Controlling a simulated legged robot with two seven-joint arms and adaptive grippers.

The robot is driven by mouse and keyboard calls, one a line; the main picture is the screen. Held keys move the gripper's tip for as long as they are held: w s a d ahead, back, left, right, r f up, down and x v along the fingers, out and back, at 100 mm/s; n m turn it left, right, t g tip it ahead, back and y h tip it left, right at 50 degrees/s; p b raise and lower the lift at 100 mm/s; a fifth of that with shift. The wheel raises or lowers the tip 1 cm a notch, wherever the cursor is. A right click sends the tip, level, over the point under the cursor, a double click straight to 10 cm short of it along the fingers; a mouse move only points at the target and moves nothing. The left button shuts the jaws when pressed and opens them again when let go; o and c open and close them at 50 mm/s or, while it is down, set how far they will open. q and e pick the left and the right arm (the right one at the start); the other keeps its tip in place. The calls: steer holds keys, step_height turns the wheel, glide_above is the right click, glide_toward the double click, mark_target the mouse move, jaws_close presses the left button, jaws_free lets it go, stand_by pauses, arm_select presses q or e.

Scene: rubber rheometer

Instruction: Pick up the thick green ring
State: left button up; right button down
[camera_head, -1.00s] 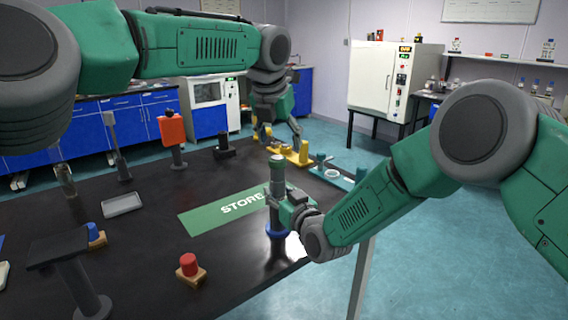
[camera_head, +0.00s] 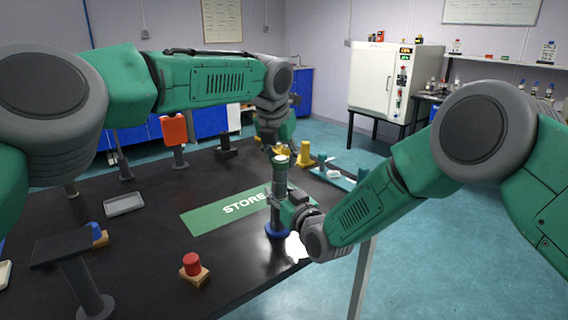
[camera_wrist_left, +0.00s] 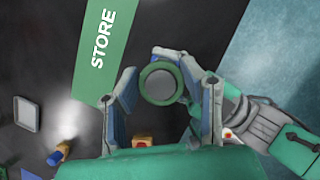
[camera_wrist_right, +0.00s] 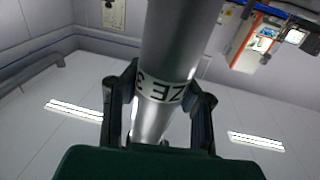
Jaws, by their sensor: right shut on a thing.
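The thick green ring (camera_wrist_left: 178,82) sits around the top of an upright grey metal cylinder (camera_wrist_right: 165,110). It shows as a green band (camera_head: 280,161) at the cylinder's top in the head view. My left gripper (camera_head: 277,145) is open just above it. In the left wrist view its fingers (camera_wrist_left: 166,90) stand on either side of the ring, with gaps showing. My right gripper (camera_head: 282,198) is shut on the cylinder below the ring. In the right wrist view its fingers (camera_wrist_right: 160,105) flank a white lettered band. A blue base (camera_head: 277,230) is under the cylinder.
The green STORE mat (camera_head: 205,218) lies left of the cylinder. A red knob on a wooden block (camera_head: 193,268) stands nearer. A grey tray (camera_head: 124,204) is at left, and yellow and teal fixtures (camera_head: 305,155) stand behind. Much of the black table is clear.

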mark_target(283, 158)
arm_select(q)
steer(key=shift+s+d+f, duration=0.2)
steer(key=shift+s+d, duration=0.05)
arm_select(e)
steer(key=shift+s+a+f, duration=0.1)
steer(key=shift+s+a, duration=0.05)
steer(key=shift+a, duration=0.3)
